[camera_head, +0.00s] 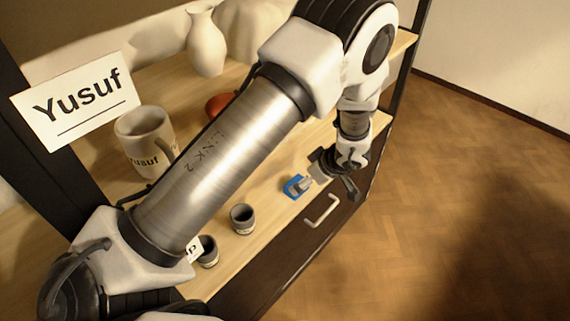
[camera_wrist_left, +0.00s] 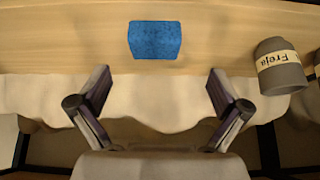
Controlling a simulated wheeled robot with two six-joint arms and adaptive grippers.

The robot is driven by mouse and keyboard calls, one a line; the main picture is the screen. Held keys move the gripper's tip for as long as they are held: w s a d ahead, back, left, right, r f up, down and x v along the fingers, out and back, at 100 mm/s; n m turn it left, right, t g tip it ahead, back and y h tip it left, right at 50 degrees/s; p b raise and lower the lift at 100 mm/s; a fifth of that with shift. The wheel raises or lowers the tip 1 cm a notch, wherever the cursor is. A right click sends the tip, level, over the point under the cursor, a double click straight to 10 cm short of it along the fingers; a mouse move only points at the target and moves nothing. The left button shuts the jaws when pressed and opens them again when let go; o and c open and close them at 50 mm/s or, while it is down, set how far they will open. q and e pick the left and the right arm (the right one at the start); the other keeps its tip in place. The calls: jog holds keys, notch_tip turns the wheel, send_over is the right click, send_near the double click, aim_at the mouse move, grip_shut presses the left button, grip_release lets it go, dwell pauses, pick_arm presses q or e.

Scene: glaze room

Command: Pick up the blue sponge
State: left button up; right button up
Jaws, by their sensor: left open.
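The blue sponge (camera_head: 293,187) lies on the wooden shelf near its front edge, partly covered by my gripper in the head view. In the left wrist view the blue sponge (camera_wrist_left: 155,40) lies flat on the board, beyond and between the fingertips. My left gripper (camera_head: 335,175) is at the shelf's front edge, beside the sponge. In the left wrist view the gripper (camera_wrist_left: 158,78) has its two fingers spread wide with nothing between them. My right gripper is not in view.
A grey cup labelled Freja (camera_wrist_left: 281,72) stands right of the sponge in the wrist view. On the shelf (camera_head: 270,240) are dark cups (camera_head: 242,219), a Yusuf mug (camera_head: 145,130), a red object (camera_head: 217,106) and a pale vase (camera_head: 206,45). A handle (camera_head: 321,211) sits below the shelf edge.

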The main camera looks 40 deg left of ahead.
aim_at(296, 179)
pick_arm(q)
jog(key=b+x, duration=0.1)
jog(key=x, duration=0.4)
jog(key=b+x, duration=0.1)
jog(key=x, duration=0.2)
jog(key=shift+w+a+r+b, duration=0.1)
jog(key=shift+w+r+b, duration=0.05)
jog(key=shift+w+b, duration=0.25)
jog(key=shift+r, duration=0.15)
jog(key=shift+c, duration=0.4)
jog(key=shift+s, duration=0.1)
jog(key=c, duration=0.9)
